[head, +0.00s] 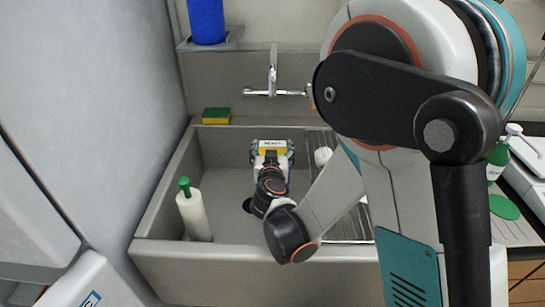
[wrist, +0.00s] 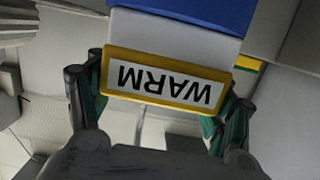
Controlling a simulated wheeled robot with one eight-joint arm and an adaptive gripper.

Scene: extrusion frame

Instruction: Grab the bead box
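The box with a yellow-framed white label reading WARM, which I take for the bead box, is in the wrist view (wrist: 185,36). It has a white part and a blue part, and its label looks upside down there. In the head view its yellow label (head: 272,146) shows inside the sink. My gripper (wrist: 160,95) has one dark finger with a green pad at each end of the label. I see no clear gap, but the contact itself is hidden. In the head view my gripper (head: 272,157) reaches down over the box. The box's underside is hidden.
The grey sink (head: 165,205) surrounds my gripper. A white bottle with a green top (head: 194,215) stands at its left. A white cup-like item (head: 323,156) and a rack (head: 345,225) are at right. A faucet (head: 272,75) and a sponge (head: 216,116) are behind.

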